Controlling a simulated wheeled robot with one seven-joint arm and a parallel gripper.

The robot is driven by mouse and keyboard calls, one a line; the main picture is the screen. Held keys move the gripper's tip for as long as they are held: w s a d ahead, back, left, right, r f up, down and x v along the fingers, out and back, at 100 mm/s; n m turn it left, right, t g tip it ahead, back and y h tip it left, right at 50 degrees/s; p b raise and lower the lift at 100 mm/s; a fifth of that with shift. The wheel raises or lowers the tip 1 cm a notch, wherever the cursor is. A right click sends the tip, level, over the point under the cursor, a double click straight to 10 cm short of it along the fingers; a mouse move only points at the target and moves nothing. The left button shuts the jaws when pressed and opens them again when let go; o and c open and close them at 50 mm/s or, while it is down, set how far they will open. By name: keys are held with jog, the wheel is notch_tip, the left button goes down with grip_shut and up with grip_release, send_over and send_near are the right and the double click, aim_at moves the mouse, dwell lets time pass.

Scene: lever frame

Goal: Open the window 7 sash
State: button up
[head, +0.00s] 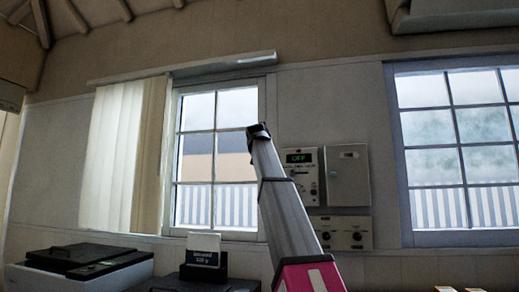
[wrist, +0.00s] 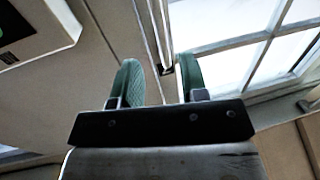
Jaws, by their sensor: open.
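A window (head: 198,112) with several panes and a pale frame stands left of centre in the head view. No number shows on it, so I cannot tell which window is window 7. In the wrist view, a window (wrist: 222,68) fills the upper right. Its pale frame edge runs down towards my gripper (wrist: 160,72). My gripper is open, its two green-padded fingers apart. A small dark fitting (wrist: 166,64) shows in the gap between them; I cannot tell whether either finger touches it. In the head view, my arm hides part of the window's right edge.
A control panel (head: 300,158) reading "OFF" and a grey wall box (head: 347,175) are right of my arm. Vertical blinds (head: 120,155) hang left of the window. Machines (head: 75,270) stand below. Another window (head: 430,130) is at far right.

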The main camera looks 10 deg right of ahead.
jog(key=w, duration=0.3)
jog(key=w+d, duration=0.1)
jog(key=w, duration=0.5)
jog(key=shift+d, duration=0.4)
grip_shut()
